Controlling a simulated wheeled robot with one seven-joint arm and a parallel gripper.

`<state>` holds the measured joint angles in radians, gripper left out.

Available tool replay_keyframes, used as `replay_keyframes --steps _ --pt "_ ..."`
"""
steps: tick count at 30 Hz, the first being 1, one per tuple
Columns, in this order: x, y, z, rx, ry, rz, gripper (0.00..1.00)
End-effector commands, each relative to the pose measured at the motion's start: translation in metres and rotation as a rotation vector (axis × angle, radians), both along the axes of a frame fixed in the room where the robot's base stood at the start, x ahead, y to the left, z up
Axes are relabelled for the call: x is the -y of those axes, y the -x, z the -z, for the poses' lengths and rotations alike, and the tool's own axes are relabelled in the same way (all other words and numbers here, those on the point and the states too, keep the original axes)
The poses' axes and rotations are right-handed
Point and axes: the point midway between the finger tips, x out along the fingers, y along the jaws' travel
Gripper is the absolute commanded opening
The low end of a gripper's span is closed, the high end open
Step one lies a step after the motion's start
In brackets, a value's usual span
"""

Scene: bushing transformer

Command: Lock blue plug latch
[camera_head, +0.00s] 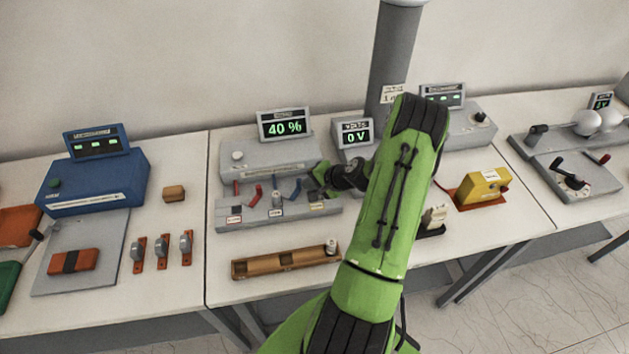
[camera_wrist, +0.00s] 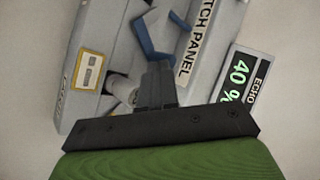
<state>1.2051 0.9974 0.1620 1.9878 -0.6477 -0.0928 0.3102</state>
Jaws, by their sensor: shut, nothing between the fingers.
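The grey patch panel (camera_head: 262,219) stands on the middle table, with red bent parts (camera_head: 237,188) on its left and blue bent parts (camera_head: 297,189) right of its middle. In the wrist view a blue bent part (camera_wrist: 147,36) lies just beyond my fingertips, near the "PATCH PANEL" lettering. I cannot tell which blue piece is the latch, nor whether it is locked. My gripper (camera_head: 326,177) is at the panel's right end; its fingers (camera_wrist: 157,70) are together and empty. Contact with the blue part is unclear. A pale round part (camera_wrist: 124,88) is partly hidden left of the fingers.
A grey unit with a "40 %" display (camera_head: 284,127) stands behind the panel, and a "0 V" display (camera_head: 355,136) is right of it. A wooden tray (camera_head: 262,269) lies in front. A grey pillar (camera_head: 393,50) rises behind my arm. Table between panel and tray is clear.

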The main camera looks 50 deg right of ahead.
Motion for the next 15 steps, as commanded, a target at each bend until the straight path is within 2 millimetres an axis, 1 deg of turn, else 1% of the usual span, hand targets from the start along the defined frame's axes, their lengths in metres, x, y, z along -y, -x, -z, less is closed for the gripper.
replay_keyframes --steps 8,15 --pt "0.0002 -0.0001 0.0001 0.0 0.0 -0.008 0.0" --pt "0.0017 -0.0024 0.0011 0.0 0.0 -0.101 0.0"
